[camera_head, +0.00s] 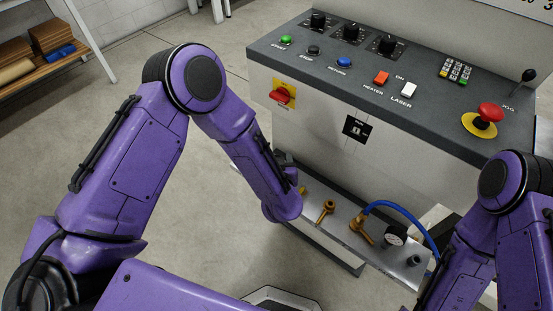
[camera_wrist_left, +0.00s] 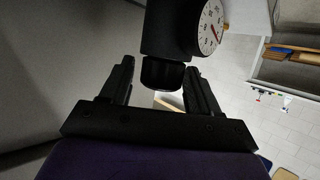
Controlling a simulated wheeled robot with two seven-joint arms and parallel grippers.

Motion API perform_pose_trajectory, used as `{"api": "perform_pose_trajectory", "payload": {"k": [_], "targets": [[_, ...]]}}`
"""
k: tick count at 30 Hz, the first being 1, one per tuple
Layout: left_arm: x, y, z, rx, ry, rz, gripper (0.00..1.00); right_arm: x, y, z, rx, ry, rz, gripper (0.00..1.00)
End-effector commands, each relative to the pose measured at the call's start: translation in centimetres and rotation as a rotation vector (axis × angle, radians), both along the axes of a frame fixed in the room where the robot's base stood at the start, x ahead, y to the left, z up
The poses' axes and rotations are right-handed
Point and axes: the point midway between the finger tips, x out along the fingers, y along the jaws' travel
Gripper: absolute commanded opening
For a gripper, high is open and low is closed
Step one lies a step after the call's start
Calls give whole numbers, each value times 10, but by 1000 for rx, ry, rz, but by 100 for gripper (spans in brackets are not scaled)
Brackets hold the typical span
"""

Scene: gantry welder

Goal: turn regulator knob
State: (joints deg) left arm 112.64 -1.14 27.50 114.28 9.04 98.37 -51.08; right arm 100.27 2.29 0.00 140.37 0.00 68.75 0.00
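The regulator shows in the left wrist view as a black body (camera_wrist_left: 172,28) with a white round gauge (camera_wrist_left: 211,27) on its right side. Its black knob (camera_wrist_left: 162,74) sticks out at the bottom toward my left gripper (camera_wrist_left: 160,66). The two fingers are apart, one on each side of the knob, with a visible gap on both sides. In the head view my left forearm hides most of this spot.
The welder's control panel (camera_head: 330,66) has buttons, black dials and a red emergency stop (camera_head: 490,112). A red rotary switch (camera_head: 283,95) is on its front. Floor is clear at left.

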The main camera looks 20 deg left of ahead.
Motion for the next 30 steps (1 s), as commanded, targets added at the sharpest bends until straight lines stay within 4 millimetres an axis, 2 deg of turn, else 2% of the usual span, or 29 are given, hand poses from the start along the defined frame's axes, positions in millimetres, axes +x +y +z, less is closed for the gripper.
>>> {"api": "perform_pose_trajectory", "payload": {"k": [8,11,21,25,30], "targets": [[-1,0,0,0,2,0,67,0,0,0,0,0,0,43],[-7,-3,2,0,3,-4,67,0,0,0,0,0,0,43],[-72,-28,32,3,1,-5,67,0,0,2,0,0,0,43],[-87,-34,38,1,1,-2,67,0,0,2,0,0,0,43],[-91,-36,40,0,1,0,67,0,0,3,0,0,0,43]]}}
